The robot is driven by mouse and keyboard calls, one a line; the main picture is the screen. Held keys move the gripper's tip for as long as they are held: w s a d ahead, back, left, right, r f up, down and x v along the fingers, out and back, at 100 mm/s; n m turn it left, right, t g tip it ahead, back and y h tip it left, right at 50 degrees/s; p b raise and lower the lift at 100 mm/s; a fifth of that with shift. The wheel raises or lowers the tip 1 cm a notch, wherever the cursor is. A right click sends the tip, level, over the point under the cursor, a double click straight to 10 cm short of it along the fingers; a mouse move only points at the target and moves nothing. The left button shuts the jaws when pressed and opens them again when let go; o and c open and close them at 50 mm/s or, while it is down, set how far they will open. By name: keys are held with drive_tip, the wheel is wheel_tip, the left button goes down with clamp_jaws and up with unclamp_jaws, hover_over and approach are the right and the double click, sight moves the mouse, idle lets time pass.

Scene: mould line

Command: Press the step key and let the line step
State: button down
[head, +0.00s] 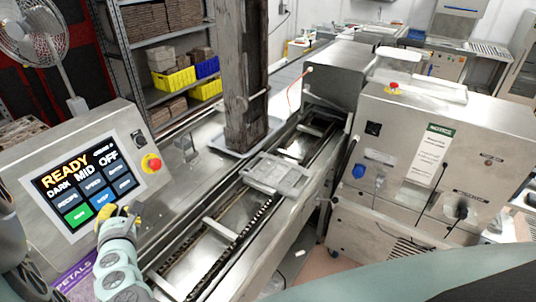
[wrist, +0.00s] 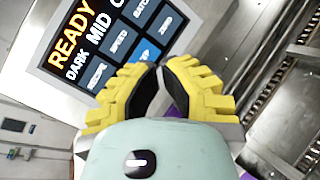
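The control panel's screen (head: 84,187) reads READY with DARK MID OFF below, above two rows of keys. The blue step key (head: 102,199) is in the lower row, between a green key (head: 77,214) and another dark key.
A red and yellow stop button (head: 151,163) sits right of the screen, near my gripper. The line (head: 215,232) runs beyond the panel, with a metal mould (head: 276,173) on it. A wooden post (head: 245,85) and a steel machine (head: 415,165) stand behind.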

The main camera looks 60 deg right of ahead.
sight(103, 198)
drive_tip(key=d, duration=0.1)
drive_tip(key=s+d+h, duration=0.1)
drive_tip(key=d+r+h, duration=0.1)
drive_tip(key=shift+s+g, duration=0.15)
drive_tip(key=shift+g, duration=0.15)
drive_tip(key=shift+w+a+f+b, duration=0.1)
drive_tip(key=shift+w+f+b, duration=0.4)
drive_tip(key=shift+w, duration=0.9)
drive_tip(key=shift+w+a+f+b, duration=0.1)
drive_tip(key=shift+w+f+b, duration=0.45)
drive_tip(key=shift+w, duration=0.9)
drive_tip(key=shift+w+a+f+b, duration=0.1)
drive_tip(key=shift+w+f+b, duration=0.4)
drive_tip(key=shift+w, duration=0.9)
drive_tip(key=shift+r, duration=0.1)
drive_tip(key=c, duration=1.6)
unclamp_jaws()
clamp_jaws()
